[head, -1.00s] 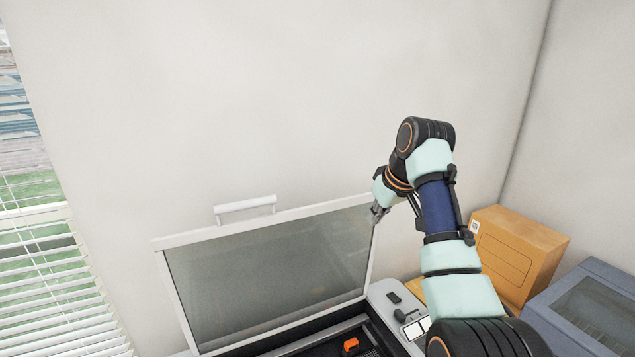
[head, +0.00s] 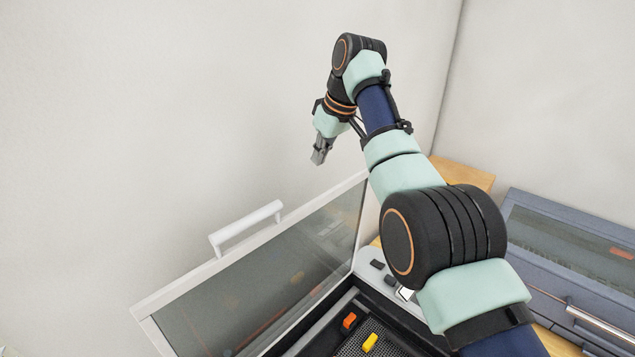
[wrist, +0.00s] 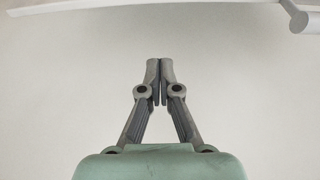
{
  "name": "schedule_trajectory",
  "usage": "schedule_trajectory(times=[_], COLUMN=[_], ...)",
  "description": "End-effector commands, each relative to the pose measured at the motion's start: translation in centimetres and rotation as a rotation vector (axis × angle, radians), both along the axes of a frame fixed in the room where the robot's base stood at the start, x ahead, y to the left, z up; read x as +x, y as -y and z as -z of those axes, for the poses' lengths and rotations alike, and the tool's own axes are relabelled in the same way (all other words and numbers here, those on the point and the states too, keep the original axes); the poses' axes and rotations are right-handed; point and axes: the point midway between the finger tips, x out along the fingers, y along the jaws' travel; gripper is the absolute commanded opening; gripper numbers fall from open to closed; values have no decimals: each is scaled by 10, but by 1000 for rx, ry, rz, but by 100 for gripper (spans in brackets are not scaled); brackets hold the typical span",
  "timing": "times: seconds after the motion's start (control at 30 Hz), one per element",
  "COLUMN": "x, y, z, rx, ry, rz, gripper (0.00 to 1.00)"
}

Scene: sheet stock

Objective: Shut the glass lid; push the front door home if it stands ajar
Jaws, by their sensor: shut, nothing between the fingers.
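The glass lid (head: 285,275) stands raised and open on its machine, a tinted pane in a white frame. Its white bar handle (head: 245,229) sits on the top edge. In the wrist view, a white edge, seemingly the lid's frame (wrist: 100,5), crosses the top, with the end of the handle (wrist: 303,20) at the upper right. My gripper (head: 319,158) is shut and empty, above the lid's top edge and right of the handle, apart from both. It also shows in the wrist view (wrist: 160,62), fingertips together. The machine's front door is not in view.
In the open bed (head: 330,343) lie an orange block (head: 348,322) and a yellow block (head: 370,342). A grey-blue machine (head: 560,245) with a bar handle stands at the right. A cardboard box (head: 465,173) is partly hidden behind my arm. The wall is behind the lid.

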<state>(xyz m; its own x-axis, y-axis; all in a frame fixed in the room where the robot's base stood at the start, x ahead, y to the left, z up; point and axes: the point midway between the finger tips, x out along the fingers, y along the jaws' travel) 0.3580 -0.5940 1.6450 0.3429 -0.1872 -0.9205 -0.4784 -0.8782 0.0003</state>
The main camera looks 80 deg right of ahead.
Motion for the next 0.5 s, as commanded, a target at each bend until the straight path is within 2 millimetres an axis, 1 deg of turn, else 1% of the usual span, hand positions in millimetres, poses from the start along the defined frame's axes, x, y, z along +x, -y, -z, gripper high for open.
schedule_trajectory(times=[0.03,0.1,0.17,0.33,0.37,0.5], x=[4,10,14,26,24,13], y=[1,4,7,13,14,8], z=[10,24,35,69,72,73], rx=[4,3,4,5,0,-2], ry=[-3,-2,-3,-3,0,1], rz=[-1,-1,-1,-1,1,0], gripper=[0,0,0,0,0,0])
